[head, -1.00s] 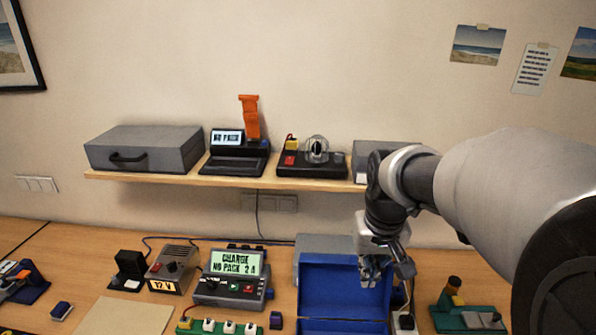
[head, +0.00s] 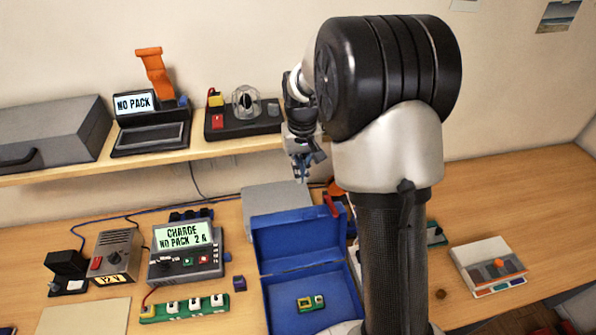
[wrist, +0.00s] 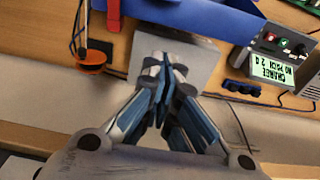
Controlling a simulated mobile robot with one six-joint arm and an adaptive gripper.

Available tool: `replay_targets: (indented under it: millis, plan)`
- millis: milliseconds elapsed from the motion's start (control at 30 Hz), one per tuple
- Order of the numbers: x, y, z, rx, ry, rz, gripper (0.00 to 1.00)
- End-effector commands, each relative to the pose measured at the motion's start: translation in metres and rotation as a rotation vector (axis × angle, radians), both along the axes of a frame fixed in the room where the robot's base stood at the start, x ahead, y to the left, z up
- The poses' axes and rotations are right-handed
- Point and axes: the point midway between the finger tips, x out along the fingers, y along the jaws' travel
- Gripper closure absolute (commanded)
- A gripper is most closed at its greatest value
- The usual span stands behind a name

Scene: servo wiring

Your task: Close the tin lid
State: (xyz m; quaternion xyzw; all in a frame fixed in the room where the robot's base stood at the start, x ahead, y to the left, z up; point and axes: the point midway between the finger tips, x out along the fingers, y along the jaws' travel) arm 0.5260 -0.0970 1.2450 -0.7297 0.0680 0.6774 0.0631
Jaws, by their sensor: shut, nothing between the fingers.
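The blue tin (head: 266,306) stands on the bench in the head view, its lid (head: 297,240) raised at the back. A small green and yellow part (head: 311,303) lies inside it. My gripper (head: 304,170) is shut and empty, raised behind and above the lid, near the shelf edge. In the wrist view my closed fingertips (wrist: 167,68) are over a grey box, with the blue lid (wrist: 200,14) at the top edge, apart from the fingers. My arm hides the tin's right-hand surroundings.
The grey box (head: 262,200) stands behind the tin. The wooden shelf (head: 210,145) is close to my gripper. A charger (head: 186,255) and a green strip with white blocks (head: 185,308) are left of the tin.

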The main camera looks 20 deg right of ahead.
Motion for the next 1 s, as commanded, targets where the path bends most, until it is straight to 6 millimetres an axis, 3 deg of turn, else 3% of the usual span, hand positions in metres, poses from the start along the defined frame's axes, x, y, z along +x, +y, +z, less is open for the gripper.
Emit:
replay_targets:
  millis: [367, 633, 1000]
  plan:
    - [0.004, -0.001, -0.082, 0.001, 0.005, 0.0, 1.0]
    - [-0.027, 0.005, -0.07, 0.0, 0.0, 0.0, 1.0]
    - [-0.033, 0.006, -0.069, 0.0, -0.001, 0.0, 1.0]
